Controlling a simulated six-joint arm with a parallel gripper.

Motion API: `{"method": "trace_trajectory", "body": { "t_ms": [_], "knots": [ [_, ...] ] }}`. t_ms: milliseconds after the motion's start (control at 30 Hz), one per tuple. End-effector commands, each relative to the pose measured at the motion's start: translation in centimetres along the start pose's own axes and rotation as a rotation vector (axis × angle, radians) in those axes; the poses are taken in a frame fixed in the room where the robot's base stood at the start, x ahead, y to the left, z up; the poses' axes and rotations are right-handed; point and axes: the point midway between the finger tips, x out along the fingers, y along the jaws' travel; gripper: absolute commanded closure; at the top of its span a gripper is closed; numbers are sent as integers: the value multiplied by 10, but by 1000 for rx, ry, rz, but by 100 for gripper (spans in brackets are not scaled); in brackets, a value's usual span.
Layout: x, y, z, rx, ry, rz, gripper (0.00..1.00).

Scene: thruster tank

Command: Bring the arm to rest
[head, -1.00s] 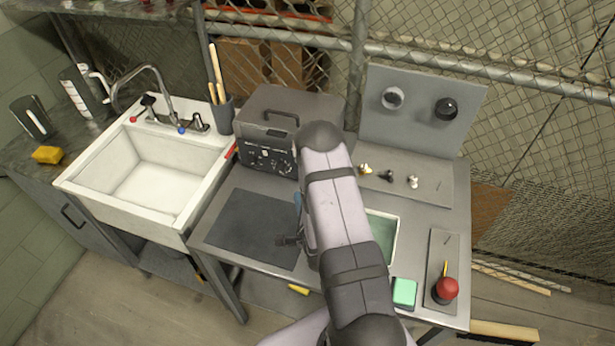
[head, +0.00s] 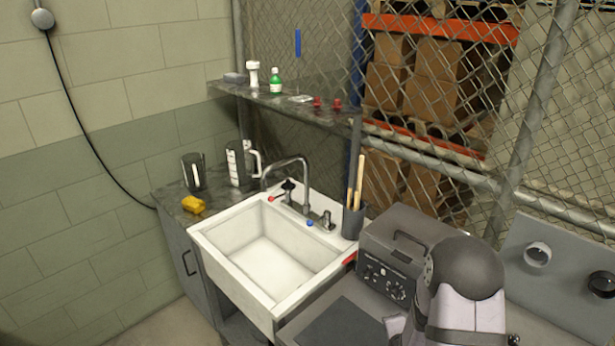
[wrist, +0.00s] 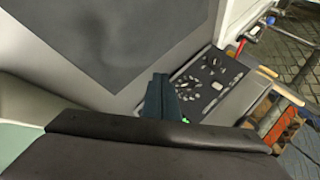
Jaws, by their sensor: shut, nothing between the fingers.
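In the head view my arm (head: 465,290) rises at the bottom right, in front of the grey control box (head: 395,245); its gripper end is out of that picture. In the wrist view my gripper (wrist: 162,98) shows as narrow dark teal fingers, shut with nothing between them. It appears above the bench, between the dark mat (wrist: 100,35) and the box's knobbed panel (wrist: 212,82). A wide dark part of my own arm fills the bottom of that view.
A white sink (head: 215,240) with a tap stands left of the box. A cup of wooden-handled tools (head: 352,222) stands between them. A shelf (head: 300,108) with small bottles hangs behind. A chain-link fence (head: 560,150) closes the back. A yellow sponge (head: 193,204) lies on the left counter.

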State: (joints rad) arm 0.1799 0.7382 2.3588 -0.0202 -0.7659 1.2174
Motion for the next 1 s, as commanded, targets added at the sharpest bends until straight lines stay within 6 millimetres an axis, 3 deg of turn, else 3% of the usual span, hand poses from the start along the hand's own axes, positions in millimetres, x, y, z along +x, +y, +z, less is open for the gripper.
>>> {"method": "trace_trajectory", "body": {
  "t_ms": [267,500,700,833,1000],
  "knots": [
    [-70,6,31,-518,-200,231,100],
    [-154,32,54,-940,-452,370,100],
    [-214,55,65,-1183,-644,421,100],
    [-236,64,67,-1266,-720,433,100],
    [-246,69,68,-1304,-758,438,100]
  ]
}}
